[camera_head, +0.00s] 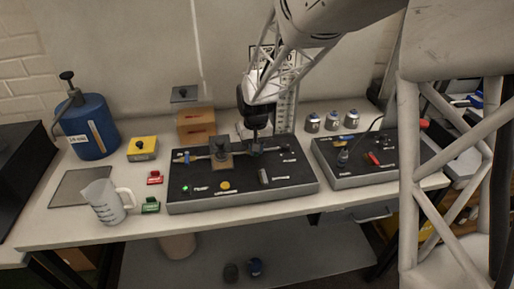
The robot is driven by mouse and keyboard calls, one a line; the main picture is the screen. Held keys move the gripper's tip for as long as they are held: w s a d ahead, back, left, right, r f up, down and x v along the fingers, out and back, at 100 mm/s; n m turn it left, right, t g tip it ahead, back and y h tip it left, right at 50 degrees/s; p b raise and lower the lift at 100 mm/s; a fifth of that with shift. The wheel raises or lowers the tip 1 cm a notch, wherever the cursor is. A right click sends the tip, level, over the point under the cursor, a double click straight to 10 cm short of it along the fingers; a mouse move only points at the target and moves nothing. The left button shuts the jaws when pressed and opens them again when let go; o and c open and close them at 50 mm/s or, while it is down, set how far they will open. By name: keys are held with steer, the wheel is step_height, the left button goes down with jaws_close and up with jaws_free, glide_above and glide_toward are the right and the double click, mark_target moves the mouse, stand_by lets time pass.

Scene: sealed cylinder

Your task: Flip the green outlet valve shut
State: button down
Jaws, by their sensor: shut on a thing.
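A dark panel box (205,197) stands on the bench, with a pipe running across its top and a block (221,151) with a brownish front in the middle. My gripper (256,147) points down at the right part of this pipe. It is shut on a small part there, where the outlet valve seems to sit. The fingers cover most of that part, and its green colour and handle angle cannot be made out. A blue handle (184,158) shows at the left end of the pipe. A small green light (185,188) glows at the panel's left front.
A second panel (350,178) with a red handle stands to the right. A measuring jug (106,203), red (154,178) and green (150,206) small items, a yellow box (142,149) and a blue tank (88,128) stand left. Several small canisters (332,121) and an orange-brown box (196,124) stand behind.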

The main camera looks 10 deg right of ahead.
stand_by(0.3)
steer(key=c, duration=1.1)
jaws_free()
steer(key=shift+r, duration=0.1)
steer(key=shift+r, duration=3.8)
steer(key=shift+s, duration=0.1)
